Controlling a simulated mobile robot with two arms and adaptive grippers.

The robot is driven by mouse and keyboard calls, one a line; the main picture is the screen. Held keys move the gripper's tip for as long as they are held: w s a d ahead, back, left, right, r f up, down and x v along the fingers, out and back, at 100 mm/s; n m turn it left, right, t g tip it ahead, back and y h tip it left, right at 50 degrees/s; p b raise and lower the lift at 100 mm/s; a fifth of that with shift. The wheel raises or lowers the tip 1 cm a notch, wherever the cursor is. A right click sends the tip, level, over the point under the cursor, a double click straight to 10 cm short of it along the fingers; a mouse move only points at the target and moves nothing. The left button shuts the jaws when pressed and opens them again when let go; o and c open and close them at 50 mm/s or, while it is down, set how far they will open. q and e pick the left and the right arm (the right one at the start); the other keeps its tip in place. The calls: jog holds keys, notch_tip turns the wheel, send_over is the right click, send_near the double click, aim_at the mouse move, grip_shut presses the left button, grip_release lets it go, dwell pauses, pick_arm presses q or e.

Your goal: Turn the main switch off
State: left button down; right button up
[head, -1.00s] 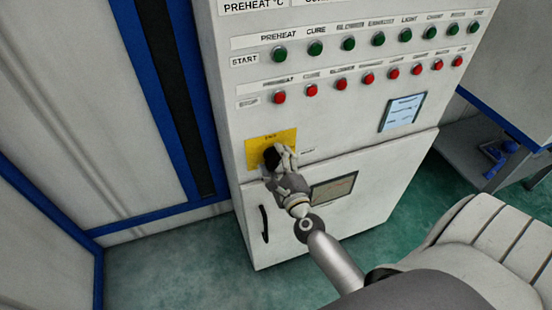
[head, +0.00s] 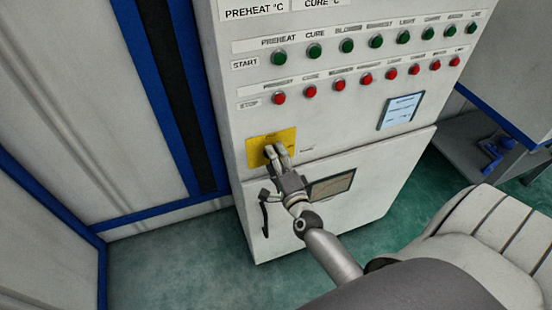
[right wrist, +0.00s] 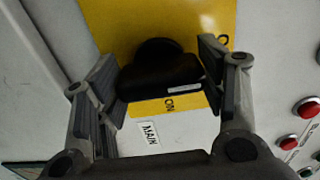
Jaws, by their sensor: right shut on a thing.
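The main switch is a black rotary knob (right wrist: 160,72) in front of a yellow plate (head: 287,138) on the grey control cabinet. The yellow plate also fills the top of the right wrist view (right wrist: 130,22). My right gripper (head: 273,151) is at the plate, with its fingers on either side of the knob and shut on it. In the head view the fingers hide the knob. A label reading "ON" (right wrist: 169,103) and one reading "MAIN" (right wrist: 150,133) show below the knob in the wrist view. My left gripper is not in view.
Rows of green buttons (head: 347,46) and red buttons (head: 339,85) sit above the switch. A small screen (head: 400,111) is to the right. A black door handle (head: 265,213) is below the gripper. Green floor (head: 190,255) is clear left of the cabinet.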

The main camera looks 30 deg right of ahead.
jog(key=shift+f, duration=0.1)
dwell(0.3)
jog(key=o, duration=1)
jog(key=shift+s, duration=0.15)
jog(key=v, duration=1.1)
jog(key=shift+s+a, duration=0.2)
jog(key=shift+s, duration=0.2)
